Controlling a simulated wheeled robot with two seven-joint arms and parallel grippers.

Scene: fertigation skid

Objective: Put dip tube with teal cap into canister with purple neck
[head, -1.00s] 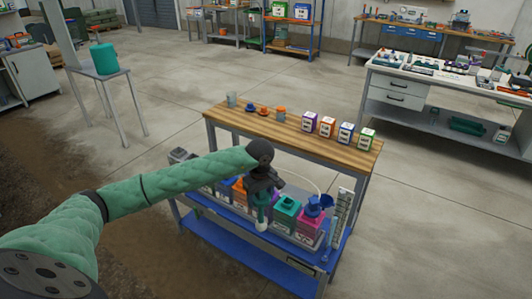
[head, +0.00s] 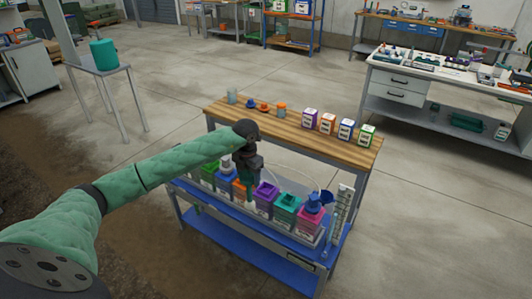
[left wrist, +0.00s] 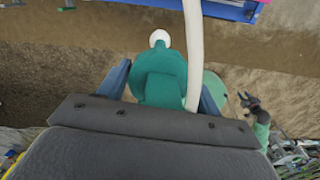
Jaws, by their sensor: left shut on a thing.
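My left gripper (head: 246,184) is shut on the teal cap of the dip tube and is above the row of canisters, near the orange one. In the left wrist view the teal cap (left wrist: 158,82) sits between the two fingers, with a white tip beyond it and a pale hose (left wrist: 193,45) beside it. The canister with purple neck (head: 265,199) stands just right of the gripper, its top opening uncovered. The tube's lower end is hard to make out in the head view. A dark gripper on a green arm, probably my right gripper (left wrist: 250,103), shows small in the left wrist view; its jaws are unclear.
Teal (head: 286,207) and magenta (head: 309,222) canisters stand right of the purple one; orange (head: 238,191), blue (head: 225,178) and green ones stand left. Small boxes and cups line the wooden shelf (head: 285,125) behind.

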